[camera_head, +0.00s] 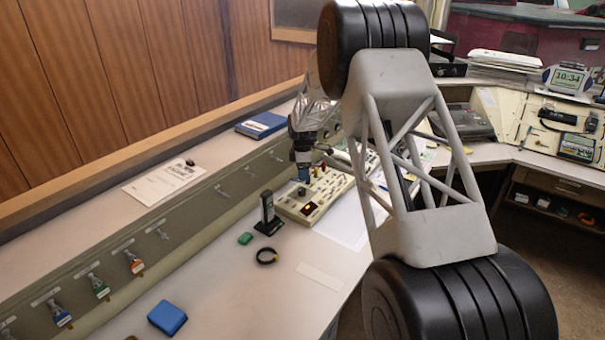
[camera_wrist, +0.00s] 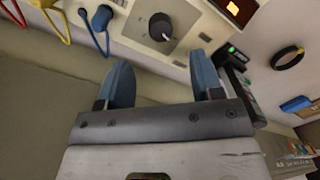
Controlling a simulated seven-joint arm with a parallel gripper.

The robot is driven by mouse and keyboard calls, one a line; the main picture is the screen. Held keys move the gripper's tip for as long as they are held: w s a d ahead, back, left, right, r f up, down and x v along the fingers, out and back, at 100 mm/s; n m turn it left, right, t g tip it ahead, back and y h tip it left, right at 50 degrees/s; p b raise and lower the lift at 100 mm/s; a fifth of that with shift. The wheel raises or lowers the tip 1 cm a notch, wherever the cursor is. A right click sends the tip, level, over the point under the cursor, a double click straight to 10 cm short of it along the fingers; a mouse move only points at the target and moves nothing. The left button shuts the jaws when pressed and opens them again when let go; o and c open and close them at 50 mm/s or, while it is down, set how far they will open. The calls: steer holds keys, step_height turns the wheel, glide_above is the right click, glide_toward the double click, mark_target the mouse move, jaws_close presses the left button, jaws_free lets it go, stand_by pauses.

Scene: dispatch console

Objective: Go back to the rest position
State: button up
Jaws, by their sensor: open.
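My large arm links cover much of the right side of the head view.
A black handset on a stand (camera_head: 267,214), a black ring (camera_head: 267,256), a green block (camera_head: 245,239) and a blue box (camera_head: 167,317) are on the desk. Red, yellow and blue cables (camera_wrist: 97,22) lie near my gripper. A ledge with hooks and tags (camera_head: 132,262) runs along the left.

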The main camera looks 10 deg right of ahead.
steer(key=shift+s+r, duration=0.25)
steer(key=shift+r, duration=0.2)
steer(key=s+d+r+m+t, duration=0.1)
steer(key=s+r+m, duration=0.3)
steer(key=s+r, duration=0.85)
steer(key=s+r+m+t, duration=0.1)
steer(key=s+r+m, duration=0.3)
steer(key=s+r, duration=0.85)
steer(key=s+d+f+m+t, duration=0.1)
steer(key=s+m, duration=0.8)
steer(key=s, duration=2.8)
steer(key=shift+s+f+m, duration=0.2)
steer(key=shift+m, duration=0.1)
